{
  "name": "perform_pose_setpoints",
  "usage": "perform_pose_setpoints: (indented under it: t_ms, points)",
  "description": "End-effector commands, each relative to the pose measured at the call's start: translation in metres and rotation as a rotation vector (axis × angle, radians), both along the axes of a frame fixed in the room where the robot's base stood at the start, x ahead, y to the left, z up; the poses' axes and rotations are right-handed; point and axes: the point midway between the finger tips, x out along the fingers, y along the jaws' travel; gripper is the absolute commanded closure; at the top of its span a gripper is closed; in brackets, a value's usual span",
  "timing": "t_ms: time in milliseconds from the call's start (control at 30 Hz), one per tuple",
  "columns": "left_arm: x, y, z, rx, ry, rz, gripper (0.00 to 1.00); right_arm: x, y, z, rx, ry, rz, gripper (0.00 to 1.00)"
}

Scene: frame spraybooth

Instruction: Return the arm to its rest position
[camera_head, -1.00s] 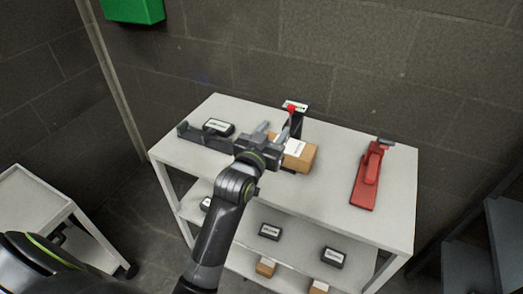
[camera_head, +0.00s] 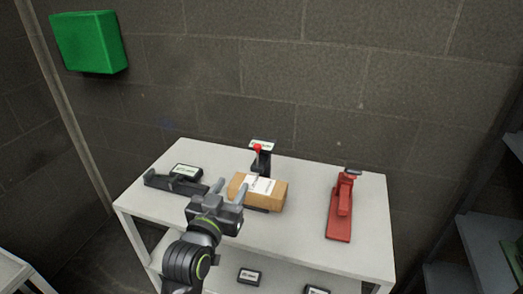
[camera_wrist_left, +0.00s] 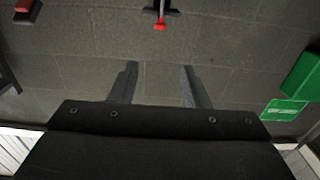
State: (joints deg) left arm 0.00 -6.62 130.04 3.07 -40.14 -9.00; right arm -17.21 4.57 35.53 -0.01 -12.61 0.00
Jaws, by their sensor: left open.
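My left gripper (camera_head: 219,190) is open and empty in the head view, over the front of the white shelf unit's top (camera_head: 300,255). Its fingers point up and away, just left of a cardboard box with a white label (camera_head: 270,190). I cannot tell whether they touch the box. In the left wrist view the two fingers (camera_wrist_left: 161,86) are spread apart with nothing between them. My right gripper is not in view.
A black stand with a red knob (camera_head: 260,160) is behind the box. A black device (camera_head: 187,172) and a black holder (camera_head: 165,183) lie at left, a red tool (camera_head: 342,207) at right. A green box (camera_head: 90,42) hangs on the wall. Dark shelving (camera_head: 490,245) stands far right.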

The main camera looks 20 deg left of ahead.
Motion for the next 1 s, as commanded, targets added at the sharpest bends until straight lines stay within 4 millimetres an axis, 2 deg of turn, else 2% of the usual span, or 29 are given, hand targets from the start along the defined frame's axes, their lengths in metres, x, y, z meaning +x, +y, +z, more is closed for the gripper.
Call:
perform_pose_setpoints:
  t_ms: [67, 167, 267, 367, 400, 500, 633, 800, 833, 1000]
  points:
    - [-0.001, 0.001, -0.002, 0.001, 0.008, 0.001, 0.57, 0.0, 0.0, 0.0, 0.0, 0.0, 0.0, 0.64]
    - [-0.01, 0.007, -0.021, 0.011, 0.076, 0.006, 0.57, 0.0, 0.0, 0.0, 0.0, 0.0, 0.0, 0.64]
    - [-0.035, 0.02, -0.063, 0.03, 0.238, 0.019, 0.57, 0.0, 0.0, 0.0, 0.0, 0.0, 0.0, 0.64]
    - [-0.08, 0.04, -0.117, 0.052, 0.468, 0.043, 0.57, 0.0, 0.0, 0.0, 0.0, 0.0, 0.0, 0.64]
    - [-0.101, 0.047, -0.136, 0.059, 0.561, 0.055, 0.57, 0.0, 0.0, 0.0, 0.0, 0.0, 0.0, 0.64]
    - [-0.152, 0.063, -0.173, 0.072, 0.768, 0.084, 0.57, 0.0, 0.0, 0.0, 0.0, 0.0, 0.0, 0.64]
    - [-0.213, 0.08, -0.203, 0.087, 0.991, 0.126, 0.57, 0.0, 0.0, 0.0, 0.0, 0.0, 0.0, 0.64]
    - [-0.29, 0.097, -0.223, 0.102, 1.242, 0.181, 0.57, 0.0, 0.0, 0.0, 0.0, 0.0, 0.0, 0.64]
    - [-0.293, 0.098, -0.229, 0.101, 1.264, 0.185, 0.57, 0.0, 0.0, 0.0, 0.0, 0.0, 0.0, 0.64]
    - [-0.276, 0.101, -0.273, 0.093, 1.27, 0.178, 0.57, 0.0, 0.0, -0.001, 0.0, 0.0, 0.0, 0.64]
